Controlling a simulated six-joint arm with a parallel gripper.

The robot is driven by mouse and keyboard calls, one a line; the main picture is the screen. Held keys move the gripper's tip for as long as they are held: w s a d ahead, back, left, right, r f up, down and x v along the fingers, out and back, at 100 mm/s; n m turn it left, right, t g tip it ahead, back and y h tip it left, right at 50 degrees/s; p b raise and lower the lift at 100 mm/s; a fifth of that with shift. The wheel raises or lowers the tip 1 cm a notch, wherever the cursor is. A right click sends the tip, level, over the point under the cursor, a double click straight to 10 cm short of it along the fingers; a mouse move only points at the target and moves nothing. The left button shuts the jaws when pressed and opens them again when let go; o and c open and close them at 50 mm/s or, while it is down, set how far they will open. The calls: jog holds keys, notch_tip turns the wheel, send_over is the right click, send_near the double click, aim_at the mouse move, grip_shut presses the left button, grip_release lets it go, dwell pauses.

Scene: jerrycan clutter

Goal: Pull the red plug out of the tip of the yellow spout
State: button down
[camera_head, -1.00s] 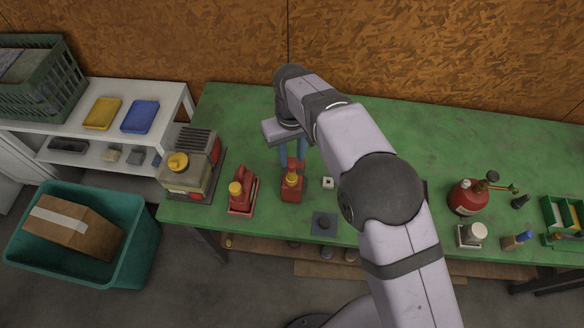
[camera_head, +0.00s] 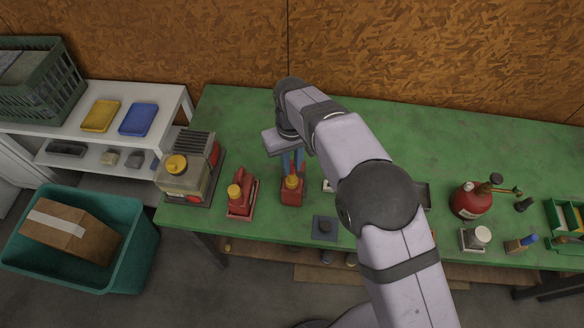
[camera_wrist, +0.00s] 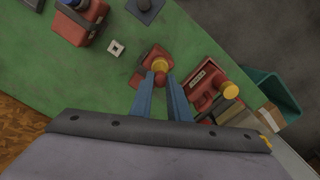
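A red jerrycan (camera_head: 292,196) with a yellow spout or cap (camera_head: 291,182) stands on the green bench. My gripper (camera_head: 292,172) is right at its top, pointing down. In the wrist view, my gripper's two blue fingers (camera_wrist: 160,76) stand apart just beside the yellow part (camera_wrist: 160,64), with some red between their tips. I cannot tell whether that red is the plug or the can body, nor whether the fingers touch it. A second red can (camera_head: 244,197) with a yellow cap (camera_head: 235,191) sits to the left; it also shows in the wrist view (camera_wrist: 205,85).
A grey-and-red machine with a yellow cap (camera_head: 176,164) stands at the left end of the bench. A dark square plate (camera_head: 324,228) lies at the front edge. A small white block (camera_wrist: 116,47) is near the can. The back bench is clear.

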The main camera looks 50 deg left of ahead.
aim_at(292, 167)
jog(key=shift+r+p, duration=0.55)
jog(key=shift+r, duration=0.15)
dwell(1.2)
jog(key=shift+r+p, duration=0.9)
jog(key=shift+r, duration=0.4)
